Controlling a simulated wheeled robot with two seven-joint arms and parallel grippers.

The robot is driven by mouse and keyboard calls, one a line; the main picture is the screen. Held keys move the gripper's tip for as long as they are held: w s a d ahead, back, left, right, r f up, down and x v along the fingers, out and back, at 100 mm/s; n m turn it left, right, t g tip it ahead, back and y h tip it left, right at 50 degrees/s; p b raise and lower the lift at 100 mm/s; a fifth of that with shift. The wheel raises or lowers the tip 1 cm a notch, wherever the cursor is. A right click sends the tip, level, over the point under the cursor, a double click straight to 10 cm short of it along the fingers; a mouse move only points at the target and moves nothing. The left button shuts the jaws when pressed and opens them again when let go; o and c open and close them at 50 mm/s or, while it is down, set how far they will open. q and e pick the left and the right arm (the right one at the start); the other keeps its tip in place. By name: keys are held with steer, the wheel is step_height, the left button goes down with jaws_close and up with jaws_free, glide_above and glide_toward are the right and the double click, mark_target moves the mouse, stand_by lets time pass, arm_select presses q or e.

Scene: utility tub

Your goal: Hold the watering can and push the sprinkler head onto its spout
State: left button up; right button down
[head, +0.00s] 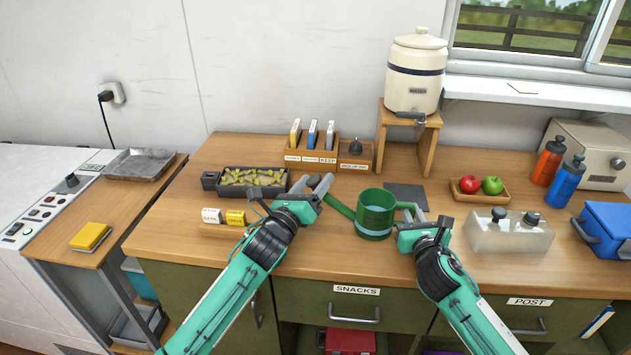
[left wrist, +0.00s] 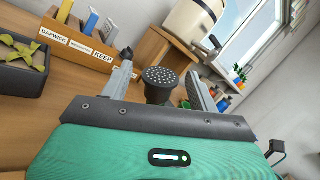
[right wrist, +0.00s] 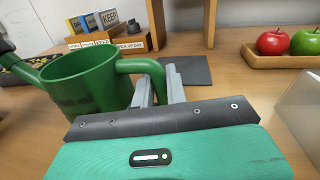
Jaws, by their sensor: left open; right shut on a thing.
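The green watering can (head: 375,222) stands upright at the middle front of the counter, its spout (head: 341,208) pointing left. It also shows in the right wrist view (right wrist: 88,82). My right gripper (head: 414,214) is shut on its handle (right wrist: 140,66). The dark round sprinkler head (left wrist: 160,77), with small holes in its face, is between the fingers of my open left gripper (head: 311,184). In the right wrist view a dark piece (right wrist: 5,46) sits at the spout's tip and looks like the head. How far it is seated on the spout is hidden.
A dark planter (head: 253,181) and small white and yellow boxes (head: 223,216) are left of my left gripper. A wooden organizer (head: 312,158) and a dispenser on a stand (head: 415,75) are behind. A fruit tray (head: 479,190) and a clear caddy (head: 508,233) are to the right.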

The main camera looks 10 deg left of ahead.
arm_select(q)
steer(key=v, duration=1.1)
arm_select(e)
steer(key=c, duration=1.3)
jaws_free()
steer(key=shift+c, duration=0.2)
